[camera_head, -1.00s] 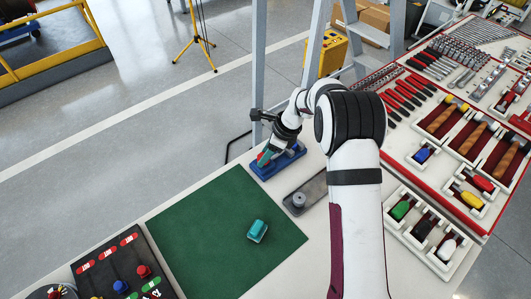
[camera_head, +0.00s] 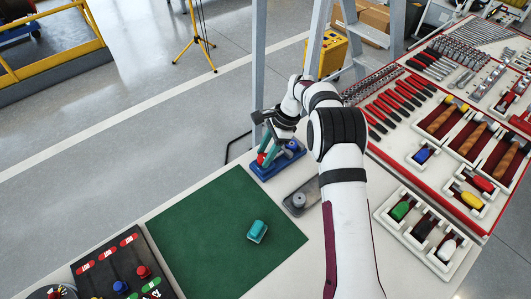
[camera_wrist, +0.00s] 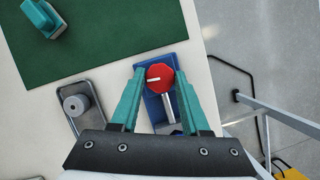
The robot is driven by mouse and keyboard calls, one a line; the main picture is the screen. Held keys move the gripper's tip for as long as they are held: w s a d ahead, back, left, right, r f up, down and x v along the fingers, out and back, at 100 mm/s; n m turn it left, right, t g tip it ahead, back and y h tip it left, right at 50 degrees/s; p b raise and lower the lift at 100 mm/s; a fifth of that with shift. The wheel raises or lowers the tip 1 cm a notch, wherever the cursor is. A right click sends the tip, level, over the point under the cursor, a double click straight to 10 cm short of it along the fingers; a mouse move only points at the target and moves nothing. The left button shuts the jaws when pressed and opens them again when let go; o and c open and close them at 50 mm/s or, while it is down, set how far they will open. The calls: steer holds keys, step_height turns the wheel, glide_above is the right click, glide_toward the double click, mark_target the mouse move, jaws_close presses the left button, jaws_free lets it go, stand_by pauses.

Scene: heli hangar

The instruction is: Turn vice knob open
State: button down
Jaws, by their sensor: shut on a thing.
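The vice (camera_head: 262,172) is a blue block on the far edge of the white bench in the head view. It also shows in the wrist view (camera_wrist: 152,107), with a silver rod along its middle. Its knob (camera_wrist: 160,77) is red and faceted, with a white mark pointing to the left in the wrist view. The knob shows small in the head view (camera_head: 262,158). My gripper (camera_wrist: 160,72) has teal fingers, one on each side of the knob, and is shut on it. The fingers hide part of the vice's sides.
A grey tray (camera_head: 314,190) with a round metal weight (camera_head: 298,200) stands beside the vice. A green mat (camera_head: 190,235) carries a teal block (camera_head: 257,231). A ladder (camera_head: 310,75) stands behind the bench, and a red tool board (camera_head: 385,152) lies to the right.

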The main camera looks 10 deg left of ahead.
mark_target(265, 155)
steer(key=n+g+h, duration=0.1)
steer(key=n, duration=0.2)
steer(key=shift+w+a+n, duration=0.1)
steer(key=shift+n, duration=0.2)
steer(key=shift+n+g+h, duration=0.5)
steer(key=shift+n, duration=1.2)
steer(key=shift+c, duration=1.9)
jaws_free()
step_height(265, 155, up, 4)
steer(key=shift+w+r, duration=0.1)
steer(key=s+d+r, duration=0.2)
steer(key=d+r, duration=0.5)
steer(key=d, duration=0.4)
steer(key=shift+s+d, duration=0.15)
steer(key=shift+s, duration=0.25)
